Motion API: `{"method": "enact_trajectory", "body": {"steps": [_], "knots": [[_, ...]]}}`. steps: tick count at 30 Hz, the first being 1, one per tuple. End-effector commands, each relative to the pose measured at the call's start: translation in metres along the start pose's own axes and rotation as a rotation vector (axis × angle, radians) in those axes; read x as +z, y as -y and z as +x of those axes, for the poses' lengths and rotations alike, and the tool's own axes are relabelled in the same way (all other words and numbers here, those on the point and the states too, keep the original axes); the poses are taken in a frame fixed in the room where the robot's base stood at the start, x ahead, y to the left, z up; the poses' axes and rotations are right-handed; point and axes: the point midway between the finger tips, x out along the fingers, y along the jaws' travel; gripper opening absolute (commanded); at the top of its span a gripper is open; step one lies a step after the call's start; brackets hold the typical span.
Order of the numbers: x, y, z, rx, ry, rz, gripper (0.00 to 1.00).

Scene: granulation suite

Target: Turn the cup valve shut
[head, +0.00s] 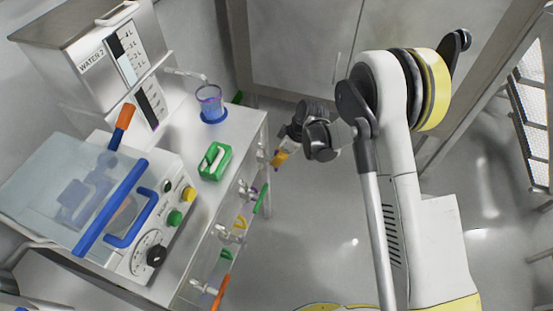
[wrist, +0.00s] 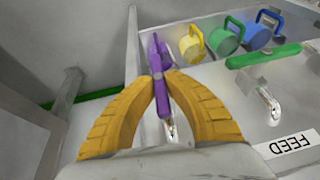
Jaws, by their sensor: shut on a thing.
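My gripper (wrist: 162,80) is shut on a purple valve lever (wrist: 160,62) in the wrist view, with one yellow finger on each side. The lever stands nearly upright in that picture, and part of it is hidden between the fingers. No label for this valve is readable. In the head view my gripper (head: 279,159) is at the right side of the bench, by the valve nearest the cup end. A clear, purple-tinted cup (head: 209,97) stands on a blue round base (head: 214,116) on the bench top, below a spout.
More valves with green, yellow and orange levers (head: 220,293) line the bench side. A WATER 2 tank (head: 84,85) and lidded machine (head: 60,175) occupy the bench. Floor (head: 320,215) is open to the right.

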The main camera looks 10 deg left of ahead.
Motion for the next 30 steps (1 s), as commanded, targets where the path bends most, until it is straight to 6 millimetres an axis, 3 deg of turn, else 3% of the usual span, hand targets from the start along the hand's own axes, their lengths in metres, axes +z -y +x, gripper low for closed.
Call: {"method": "enact_trajectory", "body": {"steps": [18, 30], "knots": [[0.0017, -0.0045, 0.0022, -0.378, 0.002, 0.157, 0.00], [0.0020, -0.0051, 0.0024, -0.523, 0.003, 0.217, 0.00]]}}
